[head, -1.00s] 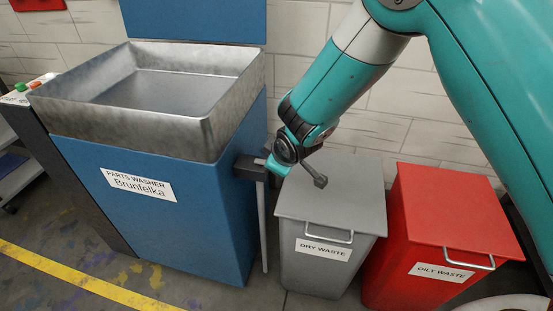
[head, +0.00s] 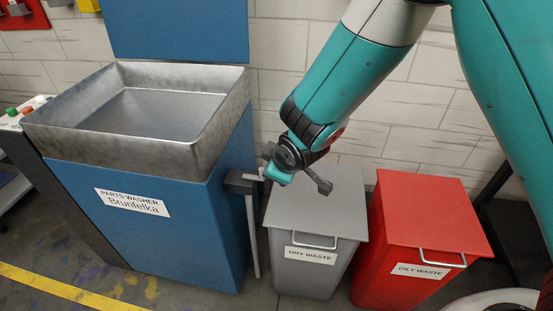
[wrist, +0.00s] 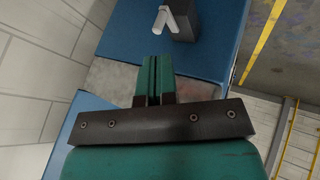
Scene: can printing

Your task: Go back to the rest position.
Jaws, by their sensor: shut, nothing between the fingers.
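My gripper (head: 277,175) hangs at the end of my teal arm in the head view, beside the right side of the blue parts washer (head: 185,225) and near the grey lid of the dry waste bin (head: 318,205). In the wrist view its two teal fingers (wrist: 153,62) are together with nothing between them. A dark block (head: 238,182) with a pale handle-like piece sticks out of the washer's side, close to the gripper. In the wrist view this block (wrist: 184,20) lies beyond the fingertips with a visible gap.
The washer's open metal basin (head: 150,105) looks empty. The red oily waste bin (head: 425,212) stands right of the dry waste bin, both with lids shut. A tiled wall (head: 285,70) is behind. Floor with a yellow line (head: 60,290) shows at the lower left.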

